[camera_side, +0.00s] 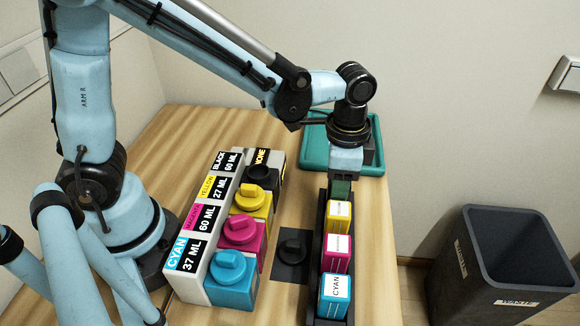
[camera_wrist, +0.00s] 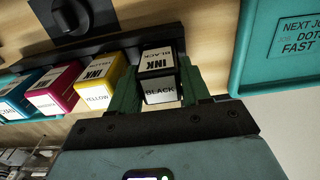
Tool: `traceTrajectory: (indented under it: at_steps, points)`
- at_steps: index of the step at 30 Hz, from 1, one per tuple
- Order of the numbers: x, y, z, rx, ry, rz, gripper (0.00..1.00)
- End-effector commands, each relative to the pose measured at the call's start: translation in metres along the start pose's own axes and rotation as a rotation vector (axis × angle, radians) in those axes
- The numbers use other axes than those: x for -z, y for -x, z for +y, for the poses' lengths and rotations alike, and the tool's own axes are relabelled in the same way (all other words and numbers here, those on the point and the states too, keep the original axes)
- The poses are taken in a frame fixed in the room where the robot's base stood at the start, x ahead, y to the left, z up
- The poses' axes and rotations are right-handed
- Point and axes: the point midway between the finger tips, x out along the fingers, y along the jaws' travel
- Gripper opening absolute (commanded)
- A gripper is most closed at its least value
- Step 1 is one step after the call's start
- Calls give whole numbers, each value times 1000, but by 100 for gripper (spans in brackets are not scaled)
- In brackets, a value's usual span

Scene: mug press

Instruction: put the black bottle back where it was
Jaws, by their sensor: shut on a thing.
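My gripper (camera_wrist: 160,62) has its green fingers on either side of the black bottle (camera_wrist: 158,88), a square ink bottle with a white label, and is shut on it. The bottle is at the end of the row, beside the yellow bottle (camera_wrist: 97,85), at the dark rack (camera_wrist: 120,42). I cannot tell whether it rests fully on the rack's floor. In the side view my gripper (camera_side: 341,188) points down at the rack's far end (camera_side: 320,232), behind the yellow bottle (camera_side: 338,217), and the black bottle is hidden there.
Magenta (camera_side: 337,252) and cyan (camera_side: 334,295) bottles stand in the rack. Left is the ink tank block (camera_side: 195,255); its black section (camera_side: 262,175) has no raised cap. A black cap lies on a dark square pad (camera_side: 292,250). A teal tray (camera_side: 315,150) is behind, a waste bin (camera_side: 500,265) right.

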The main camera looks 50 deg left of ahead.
Motion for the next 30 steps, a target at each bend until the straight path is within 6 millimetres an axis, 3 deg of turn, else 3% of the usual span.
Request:
traceTrajectory:
  at_steps: [3, 4, 5, 17, 23, 30]
  points:
    - [0, -3, 0, 0, 0, 0, 5]
    - [0, -3, 0, 0, 0, 0, 51]
    - [0, -3, 0, 0, 0, 0, 56]
    - [0, 2, 0, 0, 0, 0, 57]
    - [0, 25, 0, 0, 0, 0, 57]
    - [0, 66, 0, 0, 0, 0, 57]
